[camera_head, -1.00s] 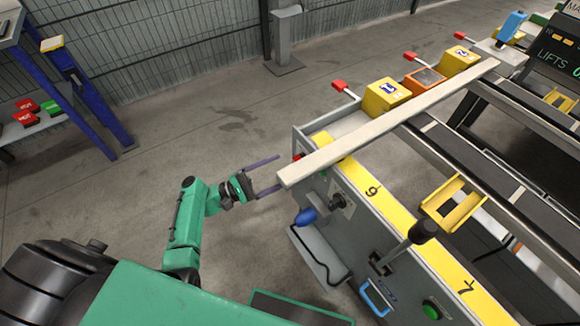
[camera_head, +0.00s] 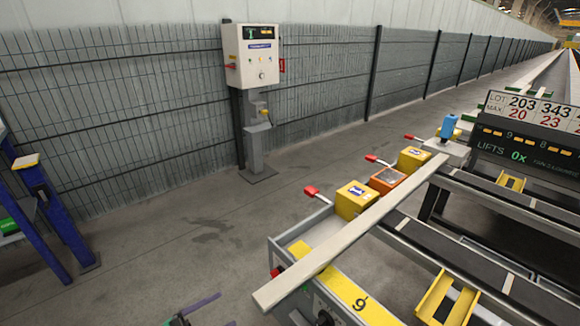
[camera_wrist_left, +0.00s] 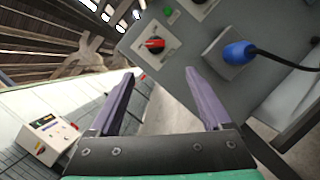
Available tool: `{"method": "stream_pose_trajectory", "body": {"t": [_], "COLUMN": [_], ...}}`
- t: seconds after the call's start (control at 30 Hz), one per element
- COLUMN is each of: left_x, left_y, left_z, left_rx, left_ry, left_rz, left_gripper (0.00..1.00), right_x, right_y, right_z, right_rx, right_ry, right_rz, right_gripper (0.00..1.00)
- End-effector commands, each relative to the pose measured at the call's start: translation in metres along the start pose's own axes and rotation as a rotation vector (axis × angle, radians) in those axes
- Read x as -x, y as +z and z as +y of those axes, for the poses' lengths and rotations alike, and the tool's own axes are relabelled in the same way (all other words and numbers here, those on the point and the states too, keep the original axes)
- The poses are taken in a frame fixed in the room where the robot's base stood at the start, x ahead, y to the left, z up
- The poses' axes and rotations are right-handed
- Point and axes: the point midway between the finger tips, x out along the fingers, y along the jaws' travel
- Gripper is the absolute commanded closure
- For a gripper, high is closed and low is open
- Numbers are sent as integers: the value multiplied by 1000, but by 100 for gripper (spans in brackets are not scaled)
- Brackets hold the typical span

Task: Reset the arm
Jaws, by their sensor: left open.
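My left gripper (camera_wrist_left: 165,105) shows in the left wrist view with its two purple fingers spread apart and nothing between them. In the head view only a purple finger of it shows at the bottom edge, left of the runout table's corner. The grey side panel (camera_wrist_left: 190,55) of the table lies beyond the fingers, with a red knob (camera_wrist_left: 154,44) and a blue plug (camera_wrist_left: 238,53) on it. The fingers look apart from the panel. My right gripper is in neither view.
A long pale board (camera_head: 350,232) lies diagonally along the runout table, its near end at the corner. Yellow boxes (camera_head: 355,200) and an orange box (camera_head: 386,180) stand behind it. A control post (camera_head: 253,60) stands by the fence. The floor (camera_head: 170,260) left of the table is clear.

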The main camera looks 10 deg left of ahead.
Motion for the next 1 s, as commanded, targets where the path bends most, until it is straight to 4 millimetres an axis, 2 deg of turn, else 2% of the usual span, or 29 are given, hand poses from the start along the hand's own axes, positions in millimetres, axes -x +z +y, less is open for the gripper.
{"method": "stream_pose_trajectory", "body": {"t": [0.07,0.17,0.23,0.27,0.3,0.37,0.4,0.47,0.5,0.57,0.63,0.7,0.8,1.0], "left_x": [0,14,39,53,76,114,144,193,220,245,253,248,242,242], "left_y": [-11,-36,-48,-50,-50,-44,-36,-19,-9,2,10,14,14,14], "left_z": [-24,-90,-150,-174,-206,-247,-270,-295,-303,-305,-305,-307,-311,-311], "left_rx": [38,90,97,86,62,-6,-76,-241,-388,-625,-877,-1061,-1182,-1186], "left_ry": [-61,-242,-433,-525,-658,-875,-1038,-1319,-1499,-1711,-1856,-1915,-1933,-1934], "left_rz": [81,273,420,475,539,611,639,631,582,452,270,115,7,3], "left_gripper": [18,18,18,18,18,18,18,18,18,18,18,18,18,18], "right_x": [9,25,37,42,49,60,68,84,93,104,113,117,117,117], "right_y": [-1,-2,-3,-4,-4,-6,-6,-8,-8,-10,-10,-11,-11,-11], "right_z": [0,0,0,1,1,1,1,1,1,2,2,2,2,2], "right_rx": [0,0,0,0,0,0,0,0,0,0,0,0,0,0], "right_ry": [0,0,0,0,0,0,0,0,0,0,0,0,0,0], "right_rz": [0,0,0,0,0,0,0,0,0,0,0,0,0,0], "right_gripper": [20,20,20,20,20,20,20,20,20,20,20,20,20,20]}}
